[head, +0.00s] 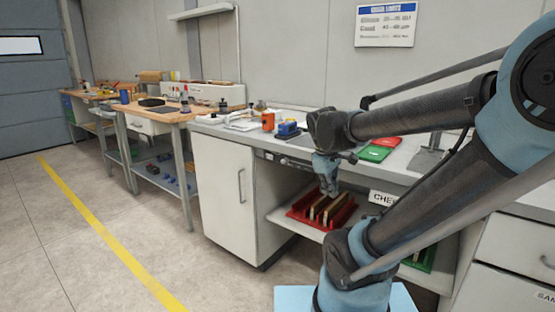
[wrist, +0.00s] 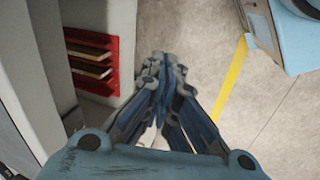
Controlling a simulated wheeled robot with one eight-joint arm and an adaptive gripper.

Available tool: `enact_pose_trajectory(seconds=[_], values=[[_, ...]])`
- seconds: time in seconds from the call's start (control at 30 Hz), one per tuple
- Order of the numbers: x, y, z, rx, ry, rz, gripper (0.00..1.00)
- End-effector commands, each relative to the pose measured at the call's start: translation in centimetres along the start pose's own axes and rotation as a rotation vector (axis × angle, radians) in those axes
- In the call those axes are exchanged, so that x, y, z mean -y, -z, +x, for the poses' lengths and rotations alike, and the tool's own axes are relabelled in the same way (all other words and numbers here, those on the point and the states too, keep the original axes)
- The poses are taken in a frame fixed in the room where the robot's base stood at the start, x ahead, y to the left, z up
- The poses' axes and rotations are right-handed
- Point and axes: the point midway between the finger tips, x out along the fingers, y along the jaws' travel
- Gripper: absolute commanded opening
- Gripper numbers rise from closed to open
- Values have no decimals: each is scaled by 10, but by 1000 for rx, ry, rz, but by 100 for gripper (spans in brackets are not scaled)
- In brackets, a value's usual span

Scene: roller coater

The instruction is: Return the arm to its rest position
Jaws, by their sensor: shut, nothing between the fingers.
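My gripper (wrist: 163,75) is shut with nothing between its fingers. In the wrist view it hangs over the floor, to the right of the open shelf bay of the counter, apart from the red rack. In the head view my arm reaches in from the right, and my gripper (head: 328,188) shows below the wrist, in front of the counter edge. The red rack (head: 298,212) holds several upright tan-edged panels on the lower shelf. The rack also shows in the wrist view (wrist: 113,68).
The grey counter (head: 225,129) carries an orange container (head: 268,121), a blue item (head: 288,128) and red and green trays (head: 375,153). A white cabinet (head: 222,190) stands left of the shelf bay. Wooden benches (head: 150,112) stand farther left. The floor with a yellow line (head: 110,240) is clear.

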Motion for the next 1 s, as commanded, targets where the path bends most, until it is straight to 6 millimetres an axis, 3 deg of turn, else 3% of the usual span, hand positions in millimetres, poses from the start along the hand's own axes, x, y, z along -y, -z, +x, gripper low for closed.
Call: enact_pose_trajectory(seconds=[0.03, 0.2, 0.4, 0.63, 1.0], values=[[8, -14, 6, -5, 17, 77, 0], [34, -49, 23, -25, 78, 351, 0], [65, -76, 43, -40, 144, 634, 0], [82, -88, 55, -47, 183, 796, 0], [83, -88, 55, -48, 185, 807, 0]])
